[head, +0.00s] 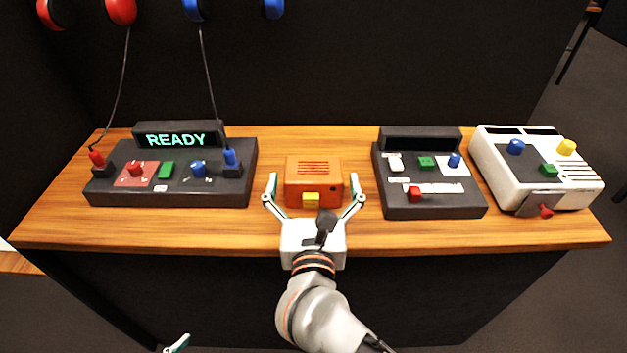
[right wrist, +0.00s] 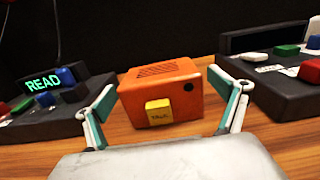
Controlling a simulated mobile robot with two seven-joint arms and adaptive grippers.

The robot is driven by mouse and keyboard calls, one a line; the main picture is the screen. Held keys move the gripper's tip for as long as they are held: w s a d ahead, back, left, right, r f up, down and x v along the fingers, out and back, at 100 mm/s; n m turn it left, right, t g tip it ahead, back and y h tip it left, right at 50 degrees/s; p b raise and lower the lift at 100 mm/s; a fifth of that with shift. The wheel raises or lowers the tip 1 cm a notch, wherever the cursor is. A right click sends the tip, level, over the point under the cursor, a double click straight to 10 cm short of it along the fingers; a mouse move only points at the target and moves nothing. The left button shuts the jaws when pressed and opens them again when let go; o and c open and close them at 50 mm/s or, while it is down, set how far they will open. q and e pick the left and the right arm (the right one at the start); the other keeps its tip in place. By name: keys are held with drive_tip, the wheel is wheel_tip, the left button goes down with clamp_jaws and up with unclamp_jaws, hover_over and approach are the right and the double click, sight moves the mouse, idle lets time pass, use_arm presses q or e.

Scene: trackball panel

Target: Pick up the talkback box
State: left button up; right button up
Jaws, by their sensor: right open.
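The talkback box (head: 314,176) is a small orange box with slots on top and a yellow button on its front. It stands upright on the wooden table between two dark panels. My right gripper (head: 313,200) is open, with one finger on each side of the box's front part. In the right wrist view the box (right wrist: 160,92) is between the open fingers of the gripper (right wrist: 165,118), with gaps visible on both sides. A fingertip of my left gripper (head: 177,344) shows at the bottom edge of the head view; most of it is hidden.
A dark panel reading READY (head: 125,190) stands left of the box. Another dark panel (head: 432,207) and a white console (head: 490,160) stand to the right. Red and blue headsets hang at the back left, with cables down to the left panel. The table's front edge (head: 200,241) is clear.

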drive_tip(key=shift+w, duration=1)
drive_tip(key=c, duration=1.1)
drive_tip(key=shift+o, duration=0.2)
